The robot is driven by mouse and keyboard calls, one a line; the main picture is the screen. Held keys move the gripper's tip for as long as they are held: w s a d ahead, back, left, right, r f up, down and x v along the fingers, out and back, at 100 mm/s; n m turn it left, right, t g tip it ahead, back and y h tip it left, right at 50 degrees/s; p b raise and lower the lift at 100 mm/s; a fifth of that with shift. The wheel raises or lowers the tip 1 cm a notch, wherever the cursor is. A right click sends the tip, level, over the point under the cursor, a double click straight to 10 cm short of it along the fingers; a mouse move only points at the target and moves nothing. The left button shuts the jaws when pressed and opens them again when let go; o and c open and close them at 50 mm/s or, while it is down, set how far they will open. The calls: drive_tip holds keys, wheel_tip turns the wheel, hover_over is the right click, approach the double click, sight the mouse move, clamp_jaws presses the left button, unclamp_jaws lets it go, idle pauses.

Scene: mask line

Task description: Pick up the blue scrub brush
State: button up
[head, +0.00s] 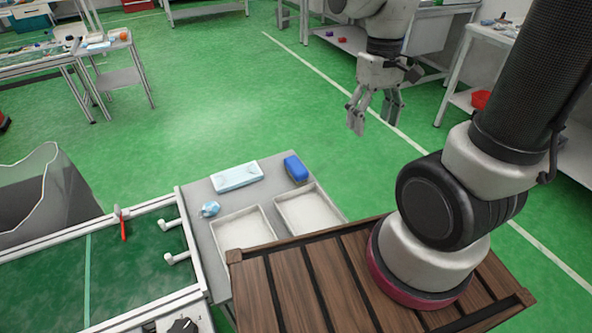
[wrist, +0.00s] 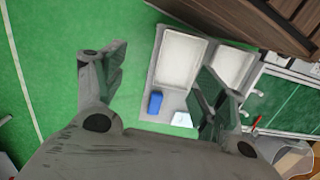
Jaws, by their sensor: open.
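The blue scrub brush (head: 296,169) lies at the far right corner of the grey side table (head: 200,191), just behind a white tray. It also shows in the wrist view (wrist: 155,103), small and well below the fingers. My gripper (head: 374,112) is open and empty, high up and to the right of the table in the head view. In the wrist view its two fingers (wrist: 163,85) stand wide apart, with the brush seen in the gap between them, far from touching.
Two white trays (head: 310,208) sit at the table's front. A pale blue-and-white pack (head: 237,177) and a crumpled light blue item (head: 209,209) lie left of the brush. A green conveyor (head: 130,270) with a red-handled lever stands left. The slatted wooden top (head: 300,270) is in front.

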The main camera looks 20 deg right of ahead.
sight(296, 165)
drive_tip(key=w+a+f, duration=0.2)
drive_tip(key=w+f, duration=0.2)
drive_tip(key=f, duration=0.5)
drive_tip(key=w+a+f+t, duration=0.1)
drive_tip(key=w+a+f, duration=0.2)
drive_tip(key=f, duration=0.6)
drive_tip(key=w+a+f+t, duration=0.1)
drive_tip(key=w+a+f, duration=0.2)
drive_tip(key=w+f, duration=0.4)
drive_tip(key=shift+w+f+n, duration=0.2)
drive_tip(key=shift+f+n, duration=0.2)
drive_tip(key=shift+f, duration=1)
drive_tip(key=w+t, duration=0.1)
drive_tip(key=w, duration=0.1)
drive_tip(key=w+r+t, duration=0.1)
drive_tip(key=w, duration=0.1)
drive_tip(key=w+a+t, duration=0.1)
drive_tip(key=w, duration=0.1)
drive_tip(key=shift+w+a+r+y, duration=0.1)
drive_tip(key=shift+w+r+y, duration=0.1)
drive_tip(key=shift+r+y, duration=0.2)
drive_tip(key=shift+w+f+t, duration=0.15)
drive_tip(key=shift+w+t, duration=0.1)
drive_tip(key=shift+t, duration=0.05)
drive_tip(key=x, duration=0.7)
drive_tip(key=shift+a+f, duration=0.15)
drive_tip(key=shift+a, duration=0.2)
drive_tip(key=shift+f, duration=0.25)
drive_tip(key=c, duration=1.2)
